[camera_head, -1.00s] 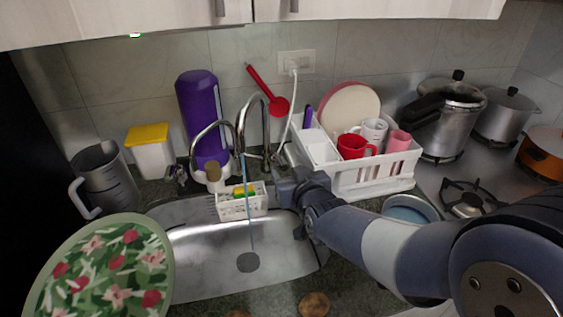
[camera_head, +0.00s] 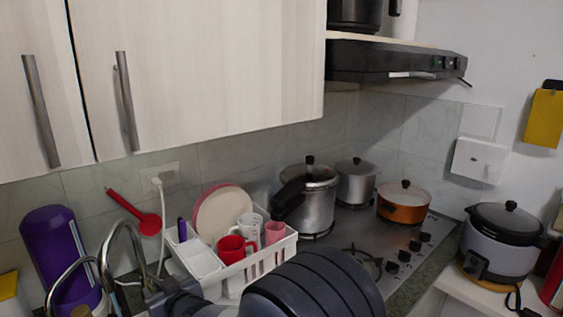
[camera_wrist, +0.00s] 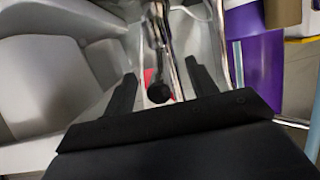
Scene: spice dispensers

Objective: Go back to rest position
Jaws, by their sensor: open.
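My gripper (camera_wrist: 158,88) shows in the wrist view with its two dark fingers apart. Part of the chrome faucet (camera_wrist: 160,45) shows beyond and between the fingers; I cannot tell whether they touch it. In the head view my arm enters at the bottom centre and reaches left toward the faucet (camera_head: 125,245). The fingertips are hidden there.
A white dish rack (camera_head: 275,262) with a red mug (camera_head: 232,249) and plates stands right of the faucet. A purple bottle (camera_head: 60,245) is on the left. Pots, including an orange pot (camera_head: 403,206), stand on the stove (camera_head: 378,235). Cabinets (camera_head: 200,70) hang above.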

